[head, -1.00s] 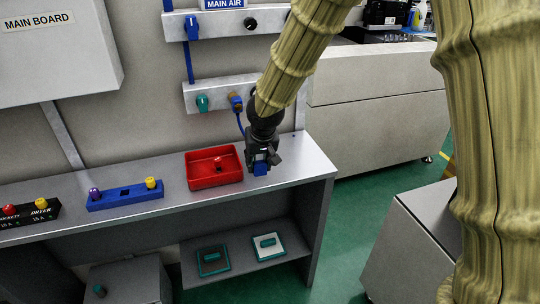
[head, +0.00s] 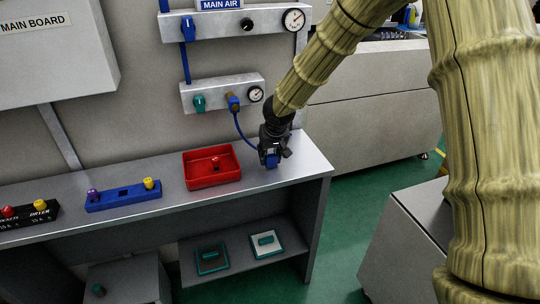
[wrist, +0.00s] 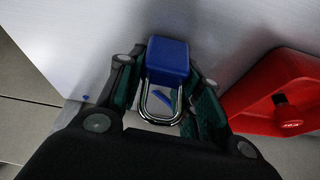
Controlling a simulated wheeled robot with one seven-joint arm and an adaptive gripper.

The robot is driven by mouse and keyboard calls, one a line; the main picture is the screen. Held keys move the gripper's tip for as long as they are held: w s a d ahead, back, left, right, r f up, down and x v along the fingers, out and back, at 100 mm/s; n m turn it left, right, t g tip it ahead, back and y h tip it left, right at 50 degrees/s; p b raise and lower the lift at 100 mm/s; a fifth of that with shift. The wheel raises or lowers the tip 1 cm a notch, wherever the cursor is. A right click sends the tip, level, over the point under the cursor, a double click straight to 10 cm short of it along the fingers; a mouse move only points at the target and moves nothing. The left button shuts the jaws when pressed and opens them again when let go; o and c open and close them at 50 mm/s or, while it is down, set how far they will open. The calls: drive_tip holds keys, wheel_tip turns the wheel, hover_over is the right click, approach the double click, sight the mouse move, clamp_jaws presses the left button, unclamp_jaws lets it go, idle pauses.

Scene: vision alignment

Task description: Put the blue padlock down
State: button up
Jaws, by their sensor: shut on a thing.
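The blue padlock (wrist: 168,60) shows in the wrist view with its blue body outward and its silver shackle between the fingers. My gripper (wrist: 165,97) is shut on it. In the head view my gripper (head: 271,150) is at the right part of the grey shelf top (head: 300,165), to the right of the red tray. The blue padlock (head: 271,160) shows there as a small blue patch at the fingertips. I cannot tell whether it touches the surface.
The red tray (head: 191,182) holds a small red and black item; it also shows in the wrist view (wrist: 255,110). A blue block (head: 110,203) with knobs stands to the left. Two teal-edged plates lie on the lower shelf (head: 235,272). The shelf's right end is clear.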

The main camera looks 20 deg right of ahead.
drive_tip(key=shift+f, duration=0.15)
drive_tip(key=shift+f, duration=0.15)
drive_tip(key=o, duration=1.1)
drive_tip(key=shift+c, duration=0.2)
drive_tip(key=v, duration=1.2)
